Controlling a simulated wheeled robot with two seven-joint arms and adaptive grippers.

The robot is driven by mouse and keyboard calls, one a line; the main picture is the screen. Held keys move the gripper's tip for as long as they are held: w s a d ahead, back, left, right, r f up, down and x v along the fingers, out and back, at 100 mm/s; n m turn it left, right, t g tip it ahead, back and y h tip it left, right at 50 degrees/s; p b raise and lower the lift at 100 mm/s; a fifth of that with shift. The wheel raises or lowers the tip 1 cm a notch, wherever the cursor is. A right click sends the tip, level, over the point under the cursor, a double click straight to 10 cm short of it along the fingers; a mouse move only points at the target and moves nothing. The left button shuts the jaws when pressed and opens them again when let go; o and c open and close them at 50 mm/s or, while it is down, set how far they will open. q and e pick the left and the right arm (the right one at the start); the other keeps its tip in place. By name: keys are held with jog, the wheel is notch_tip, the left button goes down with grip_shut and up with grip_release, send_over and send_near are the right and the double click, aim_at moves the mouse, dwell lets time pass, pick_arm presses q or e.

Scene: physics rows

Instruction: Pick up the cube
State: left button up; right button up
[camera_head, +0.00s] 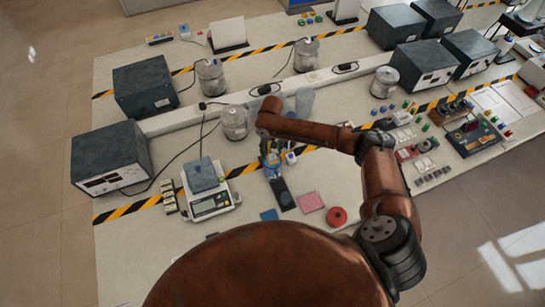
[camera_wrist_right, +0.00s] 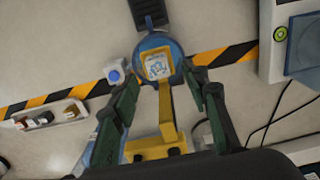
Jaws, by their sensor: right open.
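A small cube-like block (camera_wrist_right: 158,65) with yellowish edges and a pale, blue-patterned top shows in the right wrist view, on or in a round blue object (camera_wrist_right: 152,41). My right gripper (camera_wrist_right: 162,75) is open, with its two green-black fingers on either side of the block and a gap between. I cannot tell how far above it they are. In the head view my right gripper (camera_head: 271,150) points down by the blue object (camera_head: 272,170), and the block is hard to make out. My left gripper is not in view.
The white scale (camera_head: 211,204) stands left of the gripper. A dark pad (camera_head: 283,194), a pink pad (camera_head: 311,202) and a red disc (camera_head: 337,216) lie in front. A white box with a blue button (camera_wrist_right: 115,75) is close beside the fingers.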

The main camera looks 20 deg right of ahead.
aim_at(272, 156)
notch_tip(272, 156, down, 3)
jog(key=shift+d+r, duration=0.1)
jog(key=shift+r, duration=0.1)
jog(key=shift+f, duration=0.45)
jog(key=c, duration=0.8)
jog(key=shift+c, duration=1.2)
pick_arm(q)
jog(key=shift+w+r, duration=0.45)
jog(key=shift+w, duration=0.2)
